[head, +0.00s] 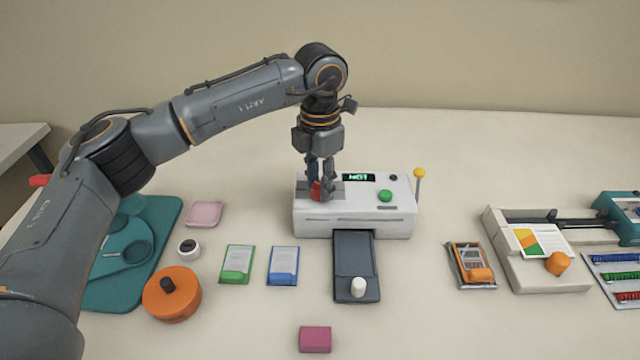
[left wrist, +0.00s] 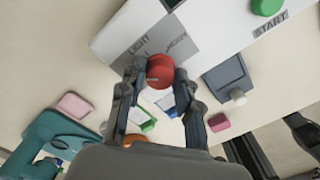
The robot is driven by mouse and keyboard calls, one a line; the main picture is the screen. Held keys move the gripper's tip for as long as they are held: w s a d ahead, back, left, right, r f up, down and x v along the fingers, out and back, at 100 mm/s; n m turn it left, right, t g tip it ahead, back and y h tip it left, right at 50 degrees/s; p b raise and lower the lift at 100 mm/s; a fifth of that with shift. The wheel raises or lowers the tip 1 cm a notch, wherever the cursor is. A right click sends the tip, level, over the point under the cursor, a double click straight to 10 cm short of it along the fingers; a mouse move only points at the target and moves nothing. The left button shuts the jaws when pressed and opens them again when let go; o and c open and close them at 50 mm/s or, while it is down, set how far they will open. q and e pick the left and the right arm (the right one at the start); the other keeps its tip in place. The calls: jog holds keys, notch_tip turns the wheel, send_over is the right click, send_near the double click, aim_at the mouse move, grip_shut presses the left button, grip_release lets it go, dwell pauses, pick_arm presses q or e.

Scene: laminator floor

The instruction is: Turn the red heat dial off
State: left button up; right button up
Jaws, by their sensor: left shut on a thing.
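The red heat dial (head: 316,190) sits on the top left of the white laminator (head: 350,226), on a grey panel. My left gripper (head: 321,186) points down over it and is shut on the dial. In the left wrist view the red dial (left wrist: 160,71) lies between the two fingertips (left wrist: 158,78), with the words "LIGHT" and a second, hard-to-read label on the panel beyond it. The laminator's display (head: 358,177) glows green and seems to read "HOT".
A green button (head: 385,196) and a yellow-knobbed lever (head: 419,173) are on the laminator's right. A dark tray (head: 355,262) sticks out in front. Green (head: 237,264) and blue (head: 283,266) packs lie front left. A paper trimmer (head: 550,275) stands at right.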

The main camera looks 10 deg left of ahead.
pick_arm(q)
jog(key=shift+n, duration=1)
jog(key=o, duration=1.1)
jog(key=shift+o, duration=0.2)
notch_tip(320, 180, up, 12)
